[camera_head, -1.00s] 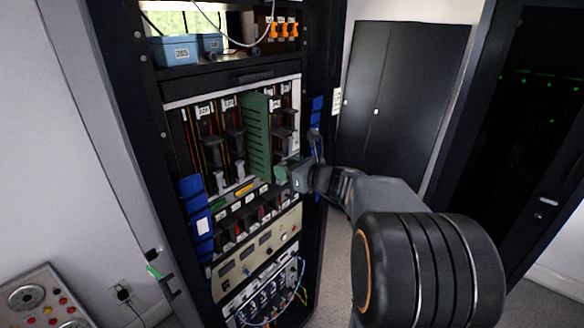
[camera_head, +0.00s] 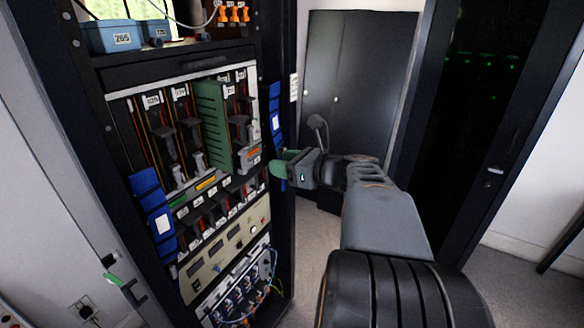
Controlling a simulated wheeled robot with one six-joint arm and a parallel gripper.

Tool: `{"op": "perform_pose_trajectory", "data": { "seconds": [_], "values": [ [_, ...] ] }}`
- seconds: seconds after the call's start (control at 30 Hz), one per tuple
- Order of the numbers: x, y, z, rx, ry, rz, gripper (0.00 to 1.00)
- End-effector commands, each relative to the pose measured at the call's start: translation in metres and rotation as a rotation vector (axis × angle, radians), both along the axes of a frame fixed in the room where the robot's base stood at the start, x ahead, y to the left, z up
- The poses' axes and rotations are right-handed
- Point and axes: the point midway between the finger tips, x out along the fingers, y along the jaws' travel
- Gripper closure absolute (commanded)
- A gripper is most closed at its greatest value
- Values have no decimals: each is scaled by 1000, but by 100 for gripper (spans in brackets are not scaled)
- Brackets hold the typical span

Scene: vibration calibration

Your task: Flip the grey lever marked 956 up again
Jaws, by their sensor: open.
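Several grey levers sit in vertical slots in the rack's upper panel; two are left of a green ribbed board (camera_head: 212,122), including one (camera_head: 167,133), and one (camera_head: 239,121) is right of it. Below the right one is a light grey block (camera_head: 247,158) with an orange mark. The small white labels above are too small to read, so I cannot tell which lever is 956. My gripper (camera_head: 281,166), with green fingertips, is at the rack's right edge, right of the grey block and apart from it. It is open and holds nothing.
The rack's dark right post (camera_head: 283,215) and blue blocks (camera_head: 274,115) stand close to my gripper. A blue box marked 265 (camera_head: 112,37) is on the top shelf. A lower row of slots and a beige meter panel (camera_head: 222,253) lie below.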

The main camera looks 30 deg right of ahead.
Motion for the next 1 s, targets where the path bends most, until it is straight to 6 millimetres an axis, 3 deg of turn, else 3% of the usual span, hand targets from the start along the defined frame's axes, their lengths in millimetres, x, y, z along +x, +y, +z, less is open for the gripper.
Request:
{"op": "perform_pose_trajectory", "data": {
  "seconds": [0.3, 0.87, 1.0],
  "values": [
    [-19, -9, 3, 0, 0, 1, 54],
    [-19, -9, 4, -4, -3, 2, 54],
    [-19, -11, 0, -114, -28, 11, 54]
  ]
}}
